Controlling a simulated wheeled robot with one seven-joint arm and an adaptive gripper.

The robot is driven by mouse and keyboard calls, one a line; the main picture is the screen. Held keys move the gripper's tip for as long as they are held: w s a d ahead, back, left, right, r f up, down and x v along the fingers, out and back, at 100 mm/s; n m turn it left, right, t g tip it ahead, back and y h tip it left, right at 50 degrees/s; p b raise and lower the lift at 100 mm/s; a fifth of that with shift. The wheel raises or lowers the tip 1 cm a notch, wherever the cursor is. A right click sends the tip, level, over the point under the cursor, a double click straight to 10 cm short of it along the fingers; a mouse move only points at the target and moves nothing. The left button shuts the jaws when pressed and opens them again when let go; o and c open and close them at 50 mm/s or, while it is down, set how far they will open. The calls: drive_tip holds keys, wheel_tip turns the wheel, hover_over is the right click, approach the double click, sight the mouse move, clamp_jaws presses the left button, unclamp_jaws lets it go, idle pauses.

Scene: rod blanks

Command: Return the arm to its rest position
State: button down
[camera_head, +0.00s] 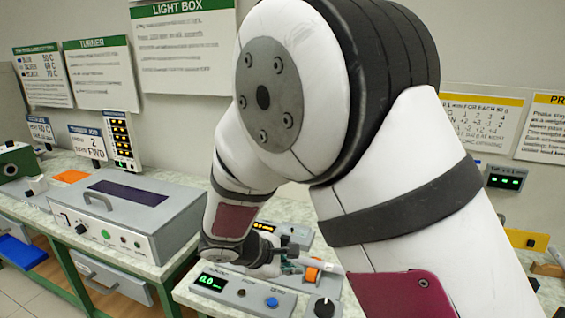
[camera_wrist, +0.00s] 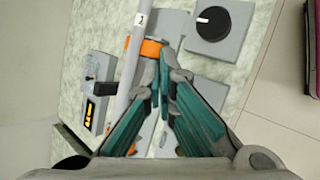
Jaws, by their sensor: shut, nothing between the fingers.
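My white arm with dark bands fills the middle and right of the head view, bent over the workbench. My gripper (camera_head: 285,268) is low over a grey instrument and partly hidden by my arm. In the wrist view my gripper (camera_wrist: 167,72) shows teal fingers closed together with nothing between them. A grey rod (camera_wrist: 128,80) with a small number tag lies just left of the fingers and passes by an orange part (camera_wrist: 150,48). I cannot tell whether the fingers touch the rod.
The instrument (camera_head: 240,295) has a green display and a black knob (camera_head: 324,307). A grey box (camera_head: 130,215) with a handle stands on the bench at left. A black knob (camera_wrist: 213,22) and a small display unit (camera_wrist: 95,95) lie near my gripper. Signs hang on the wall behind.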

drive_tip(key=s+d+r+m+g+y, duration=0.2)
drive_tip(key=s+d+r+m+g, duration=0.1)
drive_tip(key=s+d+r+m, duration=0.95)
drive_tip(key=s+d+r+m+t+y, duration=0.1)
drive_tip(key=s+d+r+y, duration=0.1)
drive_tip(key=s, duration=0.5)
drive_tip(key=s+d+r+m+y, duration=0.2)
drive_tip(key=s+d+r, duration=0.1)
drive_tip(key=s, duration=0.5)
drive_tip(key=shift+r+t, duration=0.4)
drive_tip(key=shift+r, duration=0.2)
